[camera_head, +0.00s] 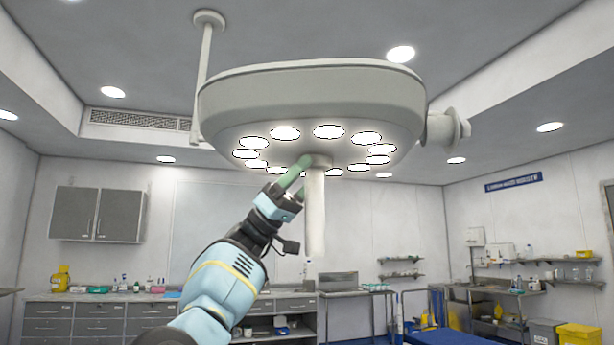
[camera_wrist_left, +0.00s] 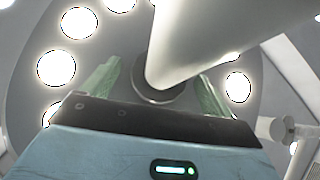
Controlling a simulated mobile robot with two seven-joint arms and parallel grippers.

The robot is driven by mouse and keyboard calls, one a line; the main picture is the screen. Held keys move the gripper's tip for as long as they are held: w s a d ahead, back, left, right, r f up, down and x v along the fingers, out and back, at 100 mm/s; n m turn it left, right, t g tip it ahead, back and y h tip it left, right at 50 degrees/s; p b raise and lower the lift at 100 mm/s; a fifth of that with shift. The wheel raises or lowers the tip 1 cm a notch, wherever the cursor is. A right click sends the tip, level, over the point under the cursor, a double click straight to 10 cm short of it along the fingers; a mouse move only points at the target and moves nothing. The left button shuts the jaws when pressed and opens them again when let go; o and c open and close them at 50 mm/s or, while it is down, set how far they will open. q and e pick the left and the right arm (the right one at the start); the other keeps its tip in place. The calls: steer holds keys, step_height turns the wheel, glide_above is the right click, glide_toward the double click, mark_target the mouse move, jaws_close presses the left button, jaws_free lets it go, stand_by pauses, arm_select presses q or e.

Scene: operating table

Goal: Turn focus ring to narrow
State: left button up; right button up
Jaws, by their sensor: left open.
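A large surgical lamp (camera_head: 310,95) hangs from the ceiling with a circle of lit bulbs on its underside. A pale handle (camera_head: 315,215) points straight down from its middle. The ring (camera_head: 320,159) sits at the handle's root under the lamp; in the left wrist view it shows as a grey collar with a dark edge (camera_wrist_left: 143,92). My left gripper (camera_head: 299,168), with green fingers, reaches up beside the handle, close under the lamp. In the left wrist view the open fingers (camera_wrist_left: 157,85) appear on either side of the ring; contact cannot be told. My right gripper is out of view.
A side joint (camera_head: 445,128) sticks out of the lamp's right side. A counter with drawers (camera_head: 105,318) and small bottles stands along the back wall. Shelves and bins are at the right. The air below the lamp right of the handle is clear.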

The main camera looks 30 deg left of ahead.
arm_select(q)
steer(key=shift+a+f, duration=0.1)
steer(key=b+v, duration=0.2)
steer(key=v, duration=0.5)
steer(key=shift+a+f, duration=0.15)
steer(key=shift+a, duration=0.05)
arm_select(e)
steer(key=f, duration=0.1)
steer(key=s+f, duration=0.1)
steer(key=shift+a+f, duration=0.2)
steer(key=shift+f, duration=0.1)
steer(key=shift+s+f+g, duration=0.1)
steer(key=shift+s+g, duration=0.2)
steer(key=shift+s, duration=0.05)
